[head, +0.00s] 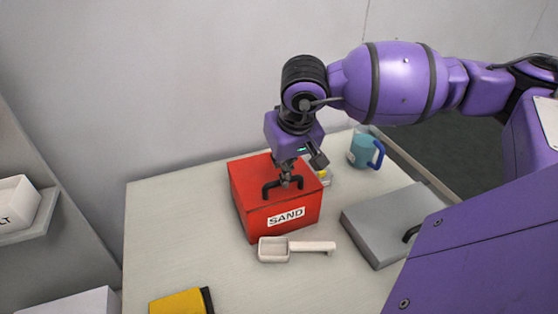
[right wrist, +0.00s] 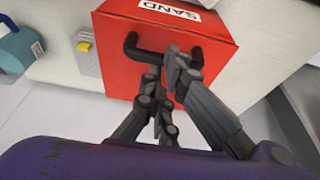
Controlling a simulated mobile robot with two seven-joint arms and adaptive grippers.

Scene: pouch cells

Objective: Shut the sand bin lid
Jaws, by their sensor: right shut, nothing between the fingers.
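The red sand bin (head: 250,215) stands on the table with a white SAND label on its front. Its red lid (head: 245,178) looks down flat on the bin, with a black handle (head: 268,191) on top. The bin also shows in the right wrist view (right wrist: 208,60), with the handle (right wrist: 132,45) partly hidden by my fingers. My right gripper (head: 288,181) is shut and empty, its fingertips (right wrist: 172,75) at the handle and close to the lid. I cannot tell whether they touch it. My left gripper is not in view.
A white scoop (head: 272,250) lies in front of the bin. A grey case (head: 385,222) with a black handle lies to the right. A blue mug (head: 359,152) and a small grey box with a yellow part (right wrist: 88,55) are nearby. A yellow object (head: 180,303) lies at the front edge.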

